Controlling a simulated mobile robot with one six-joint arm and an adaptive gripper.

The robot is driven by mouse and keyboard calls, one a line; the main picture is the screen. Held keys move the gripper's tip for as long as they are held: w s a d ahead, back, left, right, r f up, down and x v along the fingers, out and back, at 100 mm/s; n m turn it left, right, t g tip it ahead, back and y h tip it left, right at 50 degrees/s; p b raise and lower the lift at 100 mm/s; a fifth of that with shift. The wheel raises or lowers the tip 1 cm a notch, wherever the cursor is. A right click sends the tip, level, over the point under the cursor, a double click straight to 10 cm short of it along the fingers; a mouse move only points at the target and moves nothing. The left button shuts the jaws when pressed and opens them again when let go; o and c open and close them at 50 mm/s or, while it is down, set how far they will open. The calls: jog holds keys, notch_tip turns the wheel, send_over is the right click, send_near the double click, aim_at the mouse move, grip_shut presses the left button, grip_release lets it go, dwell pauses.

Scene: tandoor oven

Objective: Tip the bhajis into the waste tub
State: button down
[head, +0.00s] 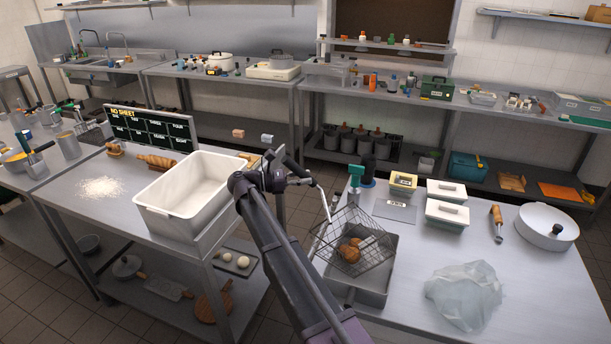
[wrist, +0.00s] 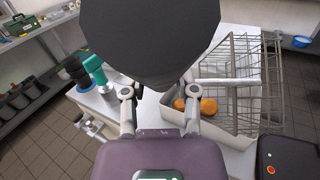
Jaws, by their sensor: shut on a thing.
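My gripper (head: 278,170) is shut on the dark handle (wrist: 150,45) of a wire basket (head: 372,256), which also shows in the wrist view (wrist: 245,70). The basket hangs tilted over a grey rectangular pan (head: 378,292) at the left edge of the right counter. Several orange-brown bhajis (head: 350,250) show through the wires; they also show in the wrist view (wrist: 208,106). Whether they lie in the basket or in the pan beneath is hard to tell. A large, empty-looking white tub (head: 170,205) stands on the left counter, left of my gripper.
A rolling pin (head: 157,161) and menu board (head: 150,127) are behind the white tub. An aisle separates the counters.

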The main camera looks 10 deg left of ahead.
jog(key=shift+s+d+r+m+p, duration=0.3)
jog(key=shift+s+r+m+p, duration=0.35)
jog(key=shift+s+r+p, duration=0.15)
jog(key=shift+s+d+r+m+p, duration=0.3)
jog(key=shift+s+r+m+p, duration=0.4)
jog(key=shift+r, duration=0.2)
jog(key=shift+s, duration=0.2)
jog(key=s+d+r+m+p, duration=0.2)
jog(key=s+r+m, duration=0.1)
jog(key=s+m, duration=0.2)
jog(key=shift+s+d+g+p, duration=0.3)
jog(key=shift+s+d+p, duration=0.05)
jog(key=shift+s, duration=0.6)
jog(key=shift+f+m, duration=0.1)
jog(key=shift+m, duration=0.25)
